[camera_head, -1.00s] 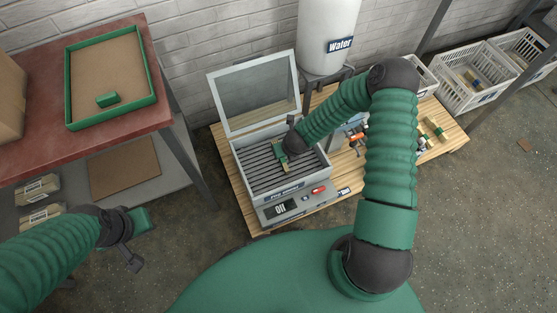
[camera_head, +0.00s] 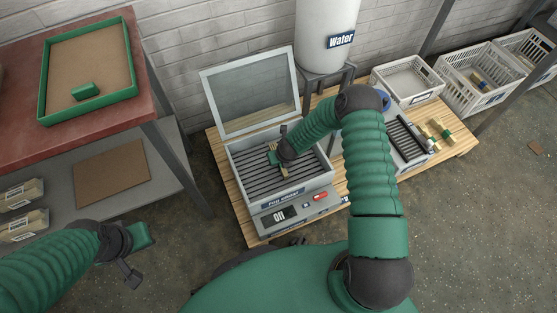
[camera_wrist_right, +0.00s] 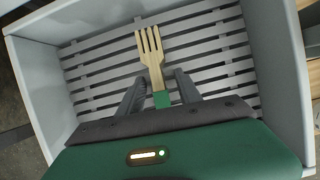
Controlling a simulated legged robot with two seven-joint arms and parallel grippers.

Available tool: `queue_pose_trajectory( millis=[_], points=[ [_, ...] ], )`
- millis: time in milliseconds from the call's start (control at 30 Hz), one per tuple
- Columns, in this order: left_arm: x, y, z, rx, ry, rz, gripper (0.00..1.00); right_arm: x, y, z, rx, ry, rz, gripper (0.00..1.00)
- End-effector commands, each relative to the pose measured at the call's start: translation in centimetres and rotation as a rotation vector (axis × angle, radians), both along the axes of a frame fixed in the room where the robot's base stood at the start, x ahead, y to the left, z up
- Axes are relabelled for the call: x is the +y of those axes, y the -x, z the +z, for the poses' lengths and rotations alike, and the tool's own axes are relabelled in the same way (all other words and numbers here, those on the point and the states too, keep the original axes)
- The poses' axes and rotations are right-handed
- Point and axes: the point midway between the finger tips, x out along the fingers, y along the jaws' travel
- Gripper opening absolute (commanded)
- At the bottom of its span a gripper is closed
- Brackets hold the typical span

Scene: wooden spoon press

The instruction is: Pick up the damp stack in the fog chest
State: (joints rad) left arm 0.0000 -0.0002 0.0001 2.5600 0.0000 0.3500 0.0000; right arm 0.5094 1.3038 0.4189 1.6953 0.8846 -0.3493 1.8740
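The fog chest (camera_head: 262,198) stands with its glass lid (camera_head: 250,92) raised. Inside on its dark slats lies a pale wooden fork stack with a green band; the fork (camera_wrist_right: 152,58) points away from the wrist and the green band (camera_wrist_right: 161,99) sits between my fingers. I cannot tell how many forks are stacked. My right gripper (camera_wrist_right: 157,82) is down in the chest, its two fingers either side of the handle with gaps showing, so it looks open. The fork end (camera_head: 284,171) shows beside the gripper in the head view. My left gripper (camera_head: 128,272) hangs low at left, away from the chest; its fingers are unclear.
The chest's walls (camera_wrist_right: 284,60) rise close around the right gripper. A white water tank (camera_head: 325,30) stands behind. A press-like unit (camera_head: 408,140) and white crates (camera_head: 475,80) are at right. A red table with a green-rimmed tray (camera_head: 45,75) is at left.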

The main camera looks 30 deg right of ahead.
Motion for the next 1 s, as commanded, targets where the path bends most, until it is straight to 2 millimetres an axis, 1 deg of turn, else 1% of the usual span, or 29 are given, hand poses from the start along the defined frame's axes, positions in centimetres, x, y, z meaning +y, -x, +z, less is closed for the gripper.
queue_pose_trajectory(
  millis=[33,300,667,733,767,867,1000],
  points=[
    [0.0,0.0,0.0,0.0,0.0,0.0,0.0,0.0,0.0,0.0,0.0,-0.001,0.0,0.36],
    [0.0,0.0,0.0,0.0,0.0,0.0,0.0,0.1,0.0,0.0,0.0,-0.001,0.0,0.01],
    [0.0,0.0,0.0,0.0,0.0,0.0,0.0,0.1,0.0,0.0,0.0,-0.001,0.0,0.0],
    [0.0,0.0,0.3,0.0,0.0,0.0,0.0,0.1,0.0,0.4,0.0,-0.001,0.0,0.0],
    [0.0,0.0,0.5,0.0,0.0,0.0,0.0,0.1,0.0,0.7,0.0,-0.001,0.0,0.0],
    [0.0,0.0,1.9,0.0,0.0,0.0,0.0,0.1,0.0,2.8,0.0,-0.001,-0.001,0.0],
    [0.0,0.0,4.3,0.0,0.0,0.0,0.0,0.1,0.0,6.6,-0.002,0.0,0.001,0.0]
  ],
)
